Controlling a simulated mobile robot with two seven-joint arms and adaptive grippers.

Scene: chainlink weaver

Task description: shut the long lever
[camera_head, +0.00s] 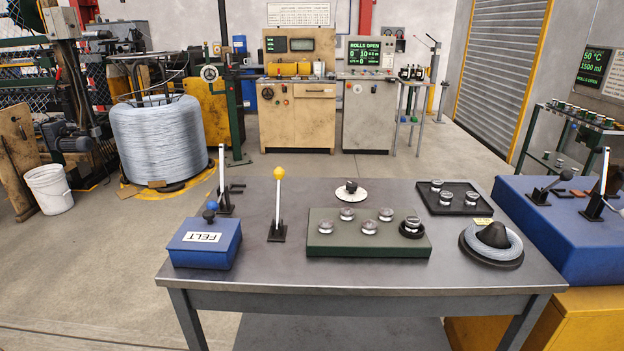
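No part of either gripper shows in the head view. Which lever is the long one is not marked. A tall pale lever with a yellow knob (279,205) stands nearly upright in a black base on the grey table (300,275). Behind it to the left, another pale upright lever (222,180) rises from a dark base. On the blue box at right, a black lever with a round knob (552,187) leans over, and a pale upright one (604,172) stands near the right edge. Whether any lever is open or shut cannot be told.
A blue FELT box (205,247), a green block with several metal discs (330,243), a black tray (458,208) and a wire coil (492,244) are on the table. The blue box (550,245) stands at right. The table's front strip is clear.

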